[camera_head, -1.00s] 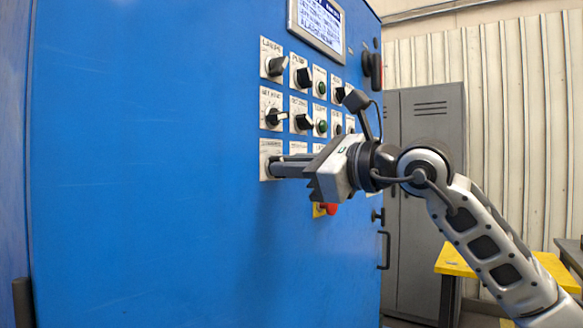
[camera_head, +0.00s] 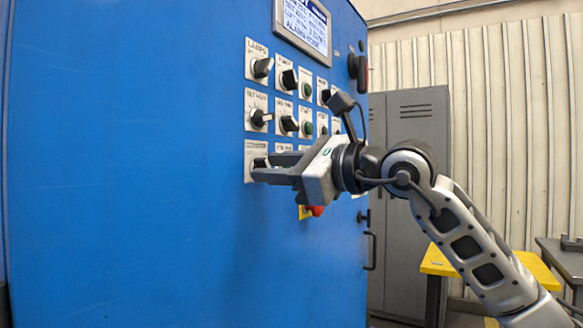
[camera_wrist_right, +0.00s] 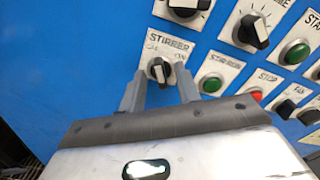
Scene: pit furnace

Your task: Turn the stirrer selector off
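The stirrer selector is a small black knob on a white plate labelled STIRRER, with ON marked at its upper right. In the right wrist view the knob (camera_wrist_right: 158,70) sits just beyond my fingertips, in line with the gap between them. Its exact pointing direction is hard to tell. My right gripper (camera_wrist_right: 160,88) is open, with visible room on both sides of the knob. In the head view the right gripper (camera_head: 268,168) is at the stirrer plate (camera_head: 251,150), its fingers partly covering the knob. My left gripper is not in view.
Other knobs, such as the lamps selector (camera_head: 262,67), and green buttons (camera_wrist_right: 212,84) surround the stirrer plate on the blue cabinet (camera_head: 130,160). A red knob (camera_head: 317,211) is below the gripper. A yellow-topped table (camera_head: 440,262) stands at the right.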

